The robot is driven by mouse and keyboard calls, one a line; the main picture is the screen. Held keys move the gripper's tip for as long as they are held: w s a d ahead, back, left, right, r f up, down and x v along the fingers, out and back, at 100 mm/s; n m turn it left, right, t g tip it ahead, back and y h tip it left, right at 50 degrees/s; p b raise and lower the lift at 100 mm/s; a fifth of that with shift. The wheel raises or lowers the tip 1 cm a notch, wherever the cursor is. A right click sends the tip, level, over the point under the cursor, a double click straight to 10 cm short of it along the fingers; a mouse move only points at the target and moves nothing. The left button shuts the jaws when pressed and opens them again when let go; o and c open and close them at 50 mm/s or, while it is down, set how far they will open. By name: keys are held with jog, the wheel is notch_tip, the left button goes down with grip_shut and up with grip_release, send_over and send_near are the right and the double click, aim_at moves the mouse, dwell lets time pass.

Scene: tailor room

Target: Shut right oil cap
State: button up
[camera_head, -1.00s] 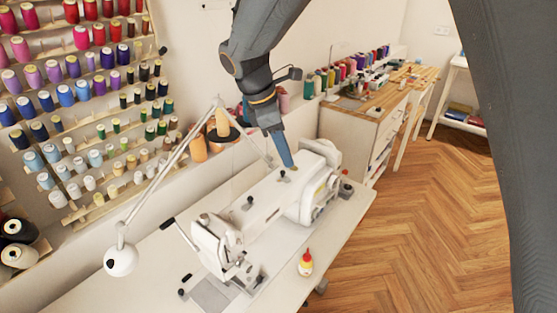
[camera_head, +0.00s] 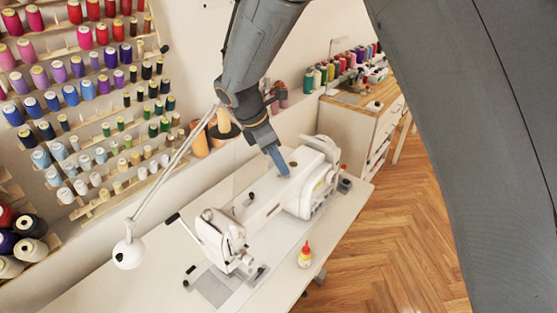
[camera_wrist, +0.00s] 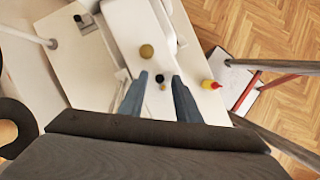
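The white sewing machine (camera_head: 265,197) stands on the white table. My gripper (camera_head: 282,170) points down at the right part of its top, and its blue fingers are apart with nothing between them held. In the wrist view my gripper (camera_wrist: 158,78) straddles a small black cap (camera_wrist: 160,77) on the machine's top, without visible contact. A round olive-brown disc (camera_wrist: 146,51) lies just beyond the fingertips; it also shows in the head view (camera_head: 293,163). Another black knob (camera_head: 250,197) stands further left on the machine. Which piece is the right oil cap, and whether it is open, I cannot tell.
A small oil bottle (camera_head: 305,254) with a red top stands on the table in front of the machine. A white lamp (camera_head: 128,253) with a thin arm is at left. Thread racks (camera_head: 100,45) line the wall. Wooden floor (camera_head: 400,240) is clear at right.

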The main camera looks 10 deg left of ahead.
grip_shut()
jog(key=shift+w+m, duration=0.1)
jog(key=shift+m, duration=0.3)
jog(key=m, duration=0.1)
jog(key=m+g, duration=0.1)
jog(key=m, duration=0.1)
jog(key=shift+w+a+m+g, duration=0.1)
jog(key=shift+w+m+g, duration=0.1)
jog(key=shift+m+g, duration=0.1)
jog(key=m, duration=0.2)
jog(key=m+g, duration=0.1)
jog(key=shift+w+m, duration=0.2)
jog(key=shift+m, duration=0.2)
jog(key=m+g, duration=0.1)
jog(key=m, duration=0.2)
jog(key=shift+w+g+b, duration=0.15)
jog(key=shift+g+b, duration=0.15)
jog(key=shift+b, duration=0.05)
jog(key=m, duration=0.3)
jog(key=m+g+y, duration=0.1)
jog(key=shift+w+d+r+m, duration=0.1)
jog(key=shift+w+d+m, duration=0.05)
jog(key=shift+d+m, duration=0.15)
